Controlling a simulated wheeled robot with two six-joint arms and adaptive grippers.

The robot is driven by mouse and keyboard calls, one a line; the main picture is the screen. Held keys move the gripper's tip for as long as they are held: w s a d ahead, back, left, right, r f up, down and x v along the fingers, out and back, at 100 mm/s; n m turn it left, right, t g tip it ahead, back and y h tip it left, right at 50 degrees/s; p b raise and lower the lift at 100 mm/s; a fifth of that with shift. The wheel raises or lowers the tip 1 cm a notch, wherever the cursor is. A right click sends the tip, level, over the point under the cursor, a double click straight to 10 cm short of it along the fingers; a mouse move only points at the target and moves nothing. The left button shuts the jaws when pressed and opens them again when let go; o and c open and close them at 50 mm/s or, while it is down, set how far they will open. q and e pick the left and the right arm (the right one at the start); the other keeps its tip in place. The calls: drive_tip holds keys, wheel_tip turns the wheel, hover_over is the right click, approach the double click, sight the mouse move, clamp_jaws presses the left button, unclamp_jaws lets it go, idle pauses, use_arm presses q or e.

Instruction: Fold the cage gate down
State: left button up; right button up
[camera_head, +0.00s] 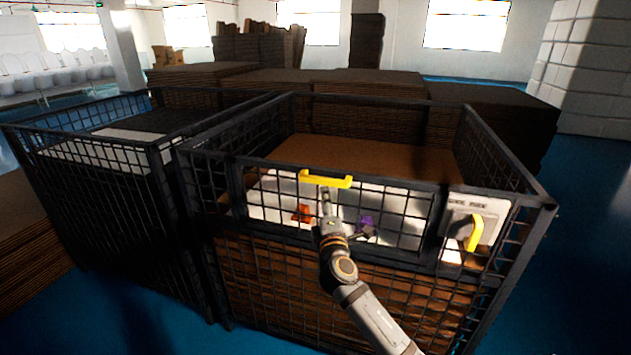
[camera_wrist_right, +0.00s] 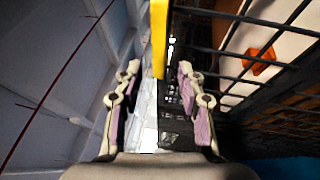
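The cage gate (camera_head: 395,184) is the dark mesh panel in the upper front of the nearer cage. It stands upright. A yellow handle (camera_head: 326,180) sits on its top rail, left of the gate's middle. My right gripper (camera_head: 325,196) is in front of the gate, just below the handle. In the right wrist view my right gripper (camera_wrist_right: 160,75) has its fingers apart. The yellow handle (camera_wrist_right: 158,38) lies ahead, roughly in line with the gap. I cannot tell whether the fingers touch it. My left gripper is not in view.
A yellow lever (camera_head: 475,232) on a labelled plate is at the cage's right front. Inside are brown sheets (camera_head: 375,154), an orange item (camera_head: 302,213) and a purple item (camera_head: 367,222). A second cage (camera_head: 107,188) stands close at left. Blue floor (camera_head: 595,215) is clear at right.

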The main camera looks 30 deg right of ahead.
sight(322, 181)
drive_tip(key=p+x, duration=0.2)
drive_tip(key=x, duration=0.6)
drive_tip(key=shift+r, duration=0.1)
drive_tip(key=shift+w+d, duration=0.2)
drive_tip(key=shift+w, duration=0.3)
drive_tip(key=shift+c, duration=0.4)
clamp_jaws()
